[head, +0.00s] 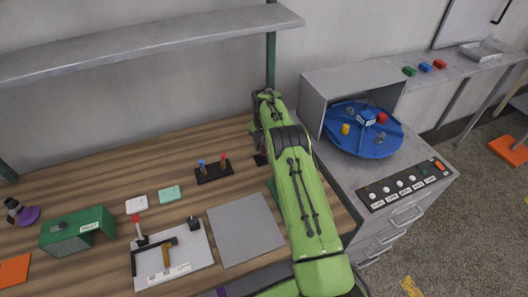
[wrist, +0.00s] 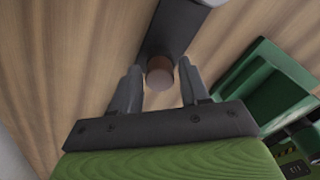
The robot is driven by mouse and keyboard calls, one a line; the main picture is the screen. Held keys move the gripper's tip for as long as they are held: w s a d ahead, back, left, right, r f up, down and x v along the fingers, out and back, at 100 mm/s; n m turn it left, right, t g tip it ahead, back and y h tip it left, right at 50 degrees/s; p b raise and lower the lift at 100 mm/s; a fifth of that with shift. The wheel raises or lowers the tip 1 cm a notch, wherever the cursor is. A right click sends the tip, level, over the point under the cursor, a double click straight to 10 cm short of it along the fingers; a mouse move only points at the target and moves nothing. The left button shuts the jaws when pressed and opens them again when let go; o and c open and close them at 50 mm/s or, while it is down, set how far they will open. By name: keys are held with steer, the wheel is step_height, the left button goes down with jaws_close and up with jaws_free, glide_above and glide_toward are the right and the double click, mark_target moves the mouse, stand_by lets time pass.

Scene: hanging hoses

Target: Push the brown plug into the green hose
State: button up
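A small brown round piece, which looks like the brown plug (wrist: 160,72), shows in the wrist view at the near end of a dark grey block or bar (wrist: 176,25). My gripper (wrist: 159,75) has its two grey fingers apart, one on each side of the brown piece. Narrow gaps seem to show between it and the fingers; I cannot tell whether it lies between the tips or just beyond them. In the head view my green arm hides the gripper and the plug. I cannot make out a green hose in either view.
A green open housing (wrist: 272,85) stands close on the right in the wrist view. In the head view, a grey mat (head: 245,230), a black stand with pegs (head: 214,172) and a white tool board (head: 172,258) lie left of my arm. A shelf (head: 150,42) runs above.

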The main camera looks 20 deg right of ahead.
steer(key=c, duration=0.8)
steer(key=shift+o, duration=0.2)
steer(key=shift+r, duration=0.15)
step_height(320, 180, up, 9)
steer(key=shift+f+p, duration=0.1)
steer(key=shift+p, duration=0.75)
steer(key=s+d+r+p, duration=0.1)
steer(key=s+r+p, duration=0.3)
steer(key=s, duration=0.5)
steer(key=s+d+r+p, duration=0.1)
steer(key=s+r+p, duration=0.3)
steer(key=s, duration=0.5)
steer(key=shift+s+d+r, duration=0.25)
steer(key=shift+s+r, duration=0.15)
steer(key=shift+r, duration=0.5)
